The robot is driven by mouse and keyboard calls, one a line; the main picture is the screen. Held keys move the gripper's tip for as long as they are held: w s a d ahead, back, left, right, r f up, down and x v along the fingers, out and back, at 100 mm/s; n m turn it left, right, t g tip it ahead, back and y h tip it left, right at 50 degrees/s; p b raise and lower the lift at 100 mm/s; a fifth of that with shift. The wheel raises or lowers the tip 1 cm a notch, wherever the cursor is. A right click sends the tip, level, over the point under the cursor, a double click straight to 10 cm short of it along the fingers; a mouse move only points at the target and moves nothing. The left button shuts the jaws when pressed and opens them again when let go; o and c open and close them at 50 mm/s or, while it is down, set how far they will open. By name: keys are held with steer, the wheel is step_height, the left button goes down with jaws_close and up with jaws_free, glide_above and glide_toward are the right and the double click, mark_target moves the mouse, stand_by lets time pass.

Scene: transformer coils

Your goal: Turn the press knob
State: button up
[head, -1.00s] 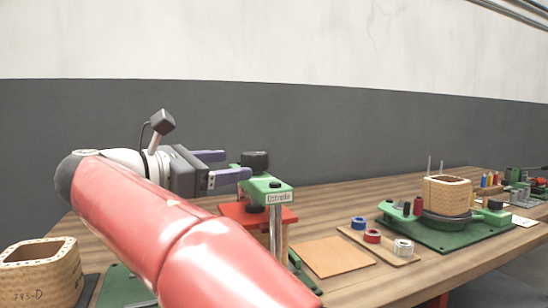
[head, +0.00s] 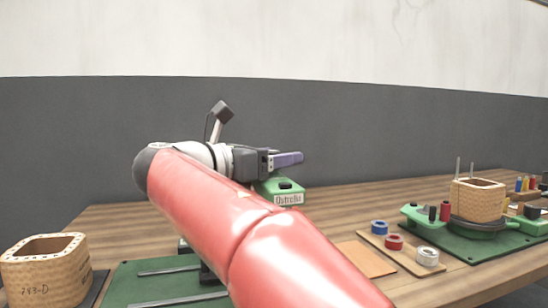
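The green press head (head: 284,193) stands behind my red arm, with a white label on its front and a small dark cap on top. The taller black knob of the press does not show; my gripper and wrist cover that spot. My gripper (head: 290,158) is just above the press head, pointing right. Its purple fingers overlap from this side, so I cannot tell their gap or whether they touch the knob.
A wooden coil box (head: 45,272) stands at front left beside a green plate (head: 140,283) with metal rails. Tape rolls lie on a wooden board (head: 405,255) to the right. A green winder (head: 470,240) holds another coil form (head: 478,198) further right.

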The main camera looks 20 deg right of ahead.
steer(key=c, duration=1)
steer(key=shift+r+m+g+p, duration=0.1)
steer(key=shift+m+g+p, duration=0.2)
steer(key=shift+g+p, duration=0.15)
steer(key=shift+g+h+p, duration=0.25)
steer(key=shift+h+p, duration=0.05)
steer(key=shift+p, duration=0.05)
steer(key=shift+d+m+g+p, duration=0.1)
steer(key=shift+m+g+p, duration=0.4)
steer(key=shift+m+g, duration=0.5)
steer(key=m+g, duration=0.1)
steer(key=g, duration=0.1)
steer(key=m+g, duration=0.1)
steer(key=g, duration=0.1)
steer(key=m+g, duration=0.1)
steer(key=shift+s+g+h, duration=0.3)
steer(key=shift+s+g, duration=0.1)
steer(key=shift+s+m+g+y, duration=0.15)
steer(key=shift+m+g+y, duration=0.15)
steer(key=shift+m+g, duration=0.75)
steer(key=shift+s+m+g+y, duration=0.1)
steer(key=shift+m+g+y, duration=0.2)
steer(key=shift+m+g, duration=0.75)
steer(key=shift+g, duration=0.6)
